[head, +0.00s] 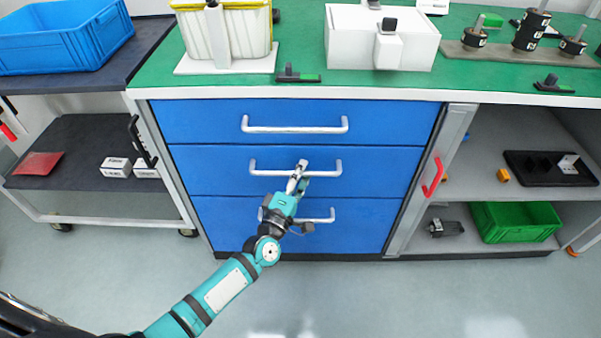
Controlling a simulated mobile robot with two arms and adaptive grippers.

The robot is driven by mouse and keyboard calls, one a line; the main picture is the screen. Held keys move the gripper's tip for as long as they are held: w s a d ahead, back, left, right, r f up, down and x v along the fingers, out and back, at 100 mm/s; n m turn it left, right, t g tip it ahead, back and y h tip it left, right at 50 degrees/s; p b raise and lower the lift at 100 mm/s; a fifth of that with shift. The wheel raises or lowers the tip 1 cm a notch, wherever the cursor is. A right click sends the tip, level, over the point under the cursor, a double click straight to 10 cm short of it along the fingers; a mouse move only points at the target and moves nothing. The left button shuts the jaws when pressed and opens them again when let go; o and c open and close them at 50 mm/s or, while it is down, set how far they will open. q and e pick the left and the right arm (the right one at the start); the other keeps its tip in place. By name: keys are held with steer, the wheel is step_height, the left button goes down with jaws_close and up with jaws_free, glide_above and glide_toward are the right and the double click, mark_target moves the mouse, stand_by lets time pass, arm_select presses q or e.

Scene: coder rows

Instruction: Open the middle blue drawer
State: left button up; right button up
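The blue drawer unit has three drawers, each with a pale bar handle. The middle blue drawer (210,168) looks shut, its front in line with the top drawer (200,122) and the bottom drawer (225,222). My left gripper (301,168) is at the middle drawer's handle (270,170), right of the handle's centre. Its fingertips overlap the bar in the picture. I cannot tell whether they are closed on it. My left gripper and wrist hide part of the bottom handle (322,216). My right gripper is not in view.
A green worktop (300,82) above carries a white box (350,50) and a yellow-rimmed bin (240,30). A dark cart (95,200) stands at left. Open shelves with a green crate (515,240) and a red handle (433,177) are at right. The floor in front is clear.

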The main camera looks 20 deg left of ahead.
arm_select(q)
jaws_close()
steer(key=shift+s, duration=0.1)
steer(key=s+d+p, duration=0.2)
steer(key=s+d, duration=0.2)
steer(key=s, duration=1)
steer(key=s+d+p, duration=0.3)
steer(key=s+d, duration=0.1)
steer(key=s, duration=1.1)
steer(key=shift+d+p, duration=0.2)
steer(key=shift+p, duration=0.15)
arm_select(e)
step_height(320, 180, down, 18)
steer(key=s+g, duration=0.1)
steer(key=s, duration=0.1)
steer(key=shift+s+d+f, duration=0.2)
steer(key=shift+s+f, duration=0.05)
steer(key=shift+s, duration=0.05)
arm_select(q)
steer(key=shift+o, duration=1.2)
jaws_free()
